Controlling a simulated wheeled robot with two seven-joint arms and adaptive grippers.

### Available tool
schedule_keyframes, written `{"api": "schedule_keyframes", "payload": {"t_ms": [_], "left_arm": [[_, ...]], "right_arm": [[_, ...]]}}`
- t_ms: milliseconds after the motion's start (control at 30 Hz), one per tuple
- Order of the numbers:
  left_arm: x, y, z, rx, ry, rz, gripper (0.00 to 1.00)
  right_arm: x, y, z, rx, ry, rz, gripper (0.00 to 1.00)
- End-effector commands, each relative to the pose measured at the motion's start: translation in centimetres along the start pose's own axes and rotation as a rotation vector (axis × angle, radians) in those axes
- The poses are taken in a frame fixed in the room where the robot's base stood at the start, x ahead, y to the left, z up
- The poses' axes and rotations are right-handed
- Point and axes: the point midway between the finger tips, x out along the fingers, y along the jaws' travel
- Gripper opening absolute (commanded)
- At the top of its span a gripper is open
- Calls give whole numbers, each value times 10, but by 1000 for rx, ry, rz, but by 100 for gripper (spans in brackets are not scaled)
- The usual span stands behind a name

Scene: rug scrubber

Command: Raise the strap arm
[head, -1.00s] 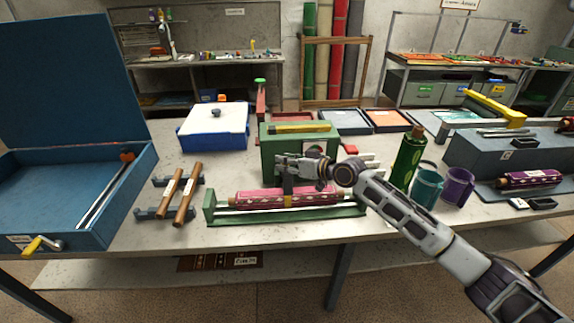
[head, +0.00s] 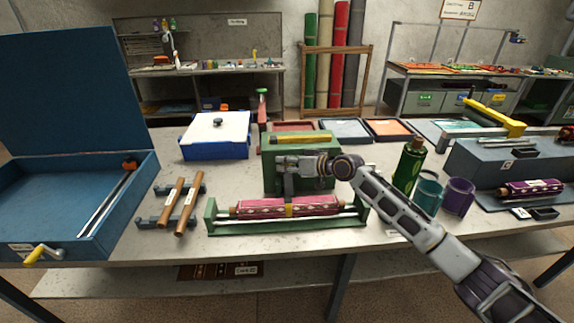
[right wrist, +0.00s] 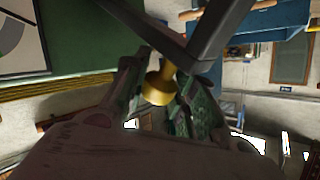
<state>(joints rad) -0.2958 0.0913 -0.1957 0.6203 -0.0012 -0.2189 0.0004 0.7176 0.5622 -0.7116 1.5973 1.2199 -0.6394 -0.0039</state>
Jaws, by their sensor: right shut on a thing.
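A patterned pink roll (head: 265,208) lies in a low green cradle (head: 222,228) in front of a green box (head: 272,180). A dark upright bar (head: 289,187), seemingly the strap arm, stands between the roll and my right gripper. A yellow piece (head: 289,211) sits at its lower end on the roll. My right gripper (head: 284,163) is above the roll, in front of the green box. In the right wrist view, the gripper (right wrist: 158,92) is shut on a brass knob (right wrist: 156,88) joined to a dark bar (right wrist: 205,45). My left gripper is not in view.
An open blue case (head: 60,205) and two wooden-handled rods (head: 180,205) are to the left. A green bottle (head: 408,165), a teal mug (head: 427,192) and a purple mug (head: 459,196) stand to the right. The bench is clear in front of the cradle.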

Motion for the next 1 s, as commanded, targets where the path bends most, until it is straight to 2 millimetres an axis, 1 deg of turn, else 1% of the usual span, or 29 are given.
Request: {"api": "schedule_keyframes", "payload": {"t_ms": [67,100,267,467,667,867,1000], "left_arm": [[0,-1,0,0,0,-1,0],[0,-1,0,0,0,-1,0],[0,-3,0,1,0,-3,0],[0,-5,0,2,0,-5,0],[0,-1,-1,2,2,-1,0],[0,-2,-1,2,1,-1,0],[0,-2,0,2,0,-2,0]], "right_arm": [[-1,1,-3,-3,7,2,0],[-1,1,-3,-3,7,2,31],[-1,1,-2,-2,5,1,51],[0,0,-1,-1,3,1,51],[-2,1,-1,0,2,1,51],[-10,1,-1,0,3,1,51],[-21,1,-1,-1,3,2,51]]}}
